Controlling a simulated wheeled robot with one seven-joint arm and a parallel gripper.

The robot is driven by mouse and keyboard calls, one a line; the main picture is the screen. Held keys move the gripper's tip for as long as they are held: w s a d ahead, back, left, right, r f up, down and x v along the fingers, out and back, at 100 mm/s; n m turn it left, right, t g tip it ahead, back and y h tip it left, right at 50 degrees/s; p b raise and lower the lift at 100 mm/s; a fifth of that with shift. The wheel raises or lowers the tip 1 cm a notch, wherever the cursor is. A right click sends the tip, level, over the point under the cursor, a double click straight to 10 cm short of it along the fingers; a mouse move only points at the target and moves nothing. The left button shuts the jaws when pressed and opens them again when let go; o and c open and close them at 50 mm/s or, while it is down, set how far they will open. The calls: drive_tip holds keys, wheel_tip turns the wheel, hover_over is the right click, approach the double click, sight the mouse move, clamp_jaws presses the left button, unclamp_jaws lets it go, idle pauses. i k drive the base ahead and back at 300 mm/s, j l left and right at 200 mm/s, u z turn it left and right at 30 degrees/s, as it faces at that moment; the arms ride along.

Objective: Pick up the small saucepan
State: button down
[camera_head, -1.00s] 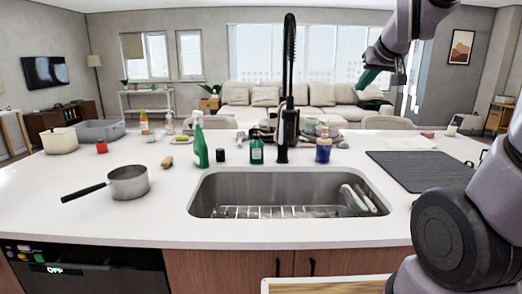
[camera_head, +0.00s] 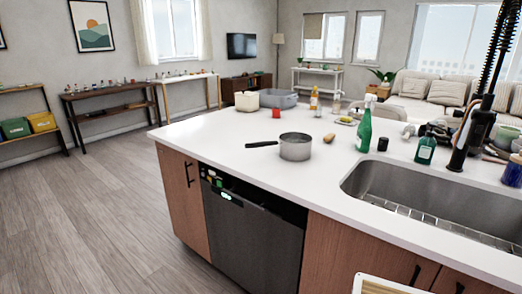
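The small saucepan (camera_head: 295,147) is a grey metal pan with a dark handle. It stands upright on the white island countertop (camera_head: 232,170), above the dishwasher and left of the sink. Its handle points left in the head view. My gripper and arm are out of the head view now, so I cannot see whether the gripper is open or shut.
The sink (camera_head: 440,205) and black faucet (camera_head: 475,125) are at right. A green spray bottle (camera_head: 365,128), dark jar (camera_head: 383,144) and brown item (camera_head: 329,138) stand right of the pan. A grey tub (camera_head: 278,99) is behind. Floor (camera_head: 90,220) left of the island is clear.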

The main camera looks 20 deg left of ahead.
sight(293, 146)
drive_tip(key=u, duration=0.95)
